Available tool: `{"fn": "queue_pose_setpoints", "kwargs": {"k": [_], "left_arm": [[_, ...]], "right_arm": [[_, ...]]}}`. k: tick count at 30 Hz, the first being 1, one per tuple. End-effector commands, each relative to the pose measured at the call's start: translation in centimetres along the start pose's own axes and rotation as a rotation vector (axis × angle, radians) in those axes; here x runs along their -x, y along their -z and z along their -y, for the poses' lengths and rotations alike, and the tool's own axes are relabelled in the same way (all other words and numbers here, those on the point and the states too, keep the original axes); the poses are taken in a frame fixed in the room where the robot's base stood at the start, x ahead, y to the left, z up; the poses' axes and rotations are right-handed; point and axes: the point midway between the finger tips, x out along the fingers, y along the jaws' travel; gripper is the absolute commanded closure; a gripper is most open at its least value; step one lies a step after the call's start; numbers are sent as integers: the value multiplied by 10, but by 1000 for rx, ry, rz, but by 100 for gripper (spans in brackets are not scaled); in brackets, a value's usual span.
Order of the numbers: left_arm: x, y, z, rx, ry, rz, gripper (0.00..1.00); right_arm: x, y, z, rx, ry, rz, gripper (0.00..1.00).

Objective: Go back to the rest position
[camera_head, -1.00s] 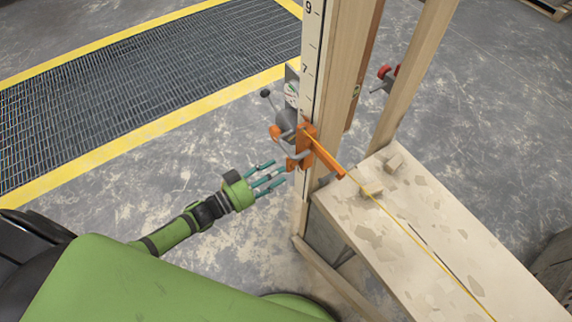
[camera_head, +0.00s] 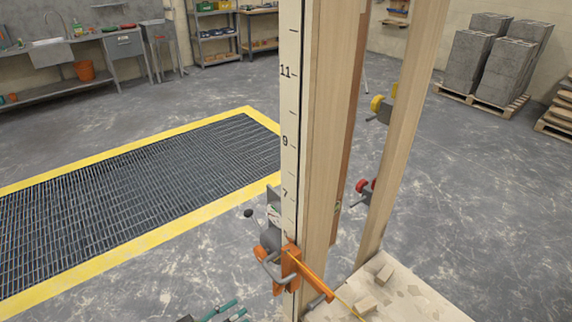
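My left gripper (camera_head: 222,312) shows only by its teal fingertips at the bottom edge, left of the post. The fingers are apart with nothing between them. The rest of that arm is below the view. My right gripper is out of view. An orange clamp (camera_head: 289,270) with a grey handle sits on the wooden post (camera_head: 331,130), right of and above my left fingertips and apart from them. A yellow line runs from the clamp over the wall top (camera_head: 400,296).
A numbered white scale (camera_head: 290,120) runs up the post. A yellow-edged floor grate (camera_head: 150,190) lies at left. Block pallets (camera_head: 490,100) stand at back right. A sink bench and shelves line the back. Floor between is clear.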

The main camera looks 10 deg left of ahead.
Motion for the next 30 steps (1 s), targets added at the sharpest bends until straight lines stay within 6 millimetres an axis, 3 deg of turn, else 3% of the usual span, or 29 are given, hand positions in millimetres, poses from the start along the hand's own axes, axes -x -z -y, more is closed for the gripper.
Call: {"fn": "queue_pose_setpoints", "kwargs": {"k": [2,5,8,11,13,18,21,27,30], "left_arm": [[0,-5,1,1,11,11,52],[5,-31,8,3,74,78,52],[21,-84,18,10,189,222,52],[52,-152,19,31,313,429,52],[79,-198,9,54,378,584,52],[153,-289,-47,139,454,958,52],[193,-324,-92,195,450,1151,52],[244,-352,-161,281,403,1396,52],[254,-356,-177,300,387,1446,52]], "right_arm": [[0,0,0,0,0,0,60],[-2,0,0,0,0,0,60],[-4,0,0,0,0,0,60],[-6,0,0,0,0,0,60],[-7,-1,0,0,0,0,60],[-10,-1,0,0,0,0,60],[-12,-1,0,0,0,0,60],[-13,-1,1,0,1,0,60],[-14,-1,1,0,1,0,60]]}}
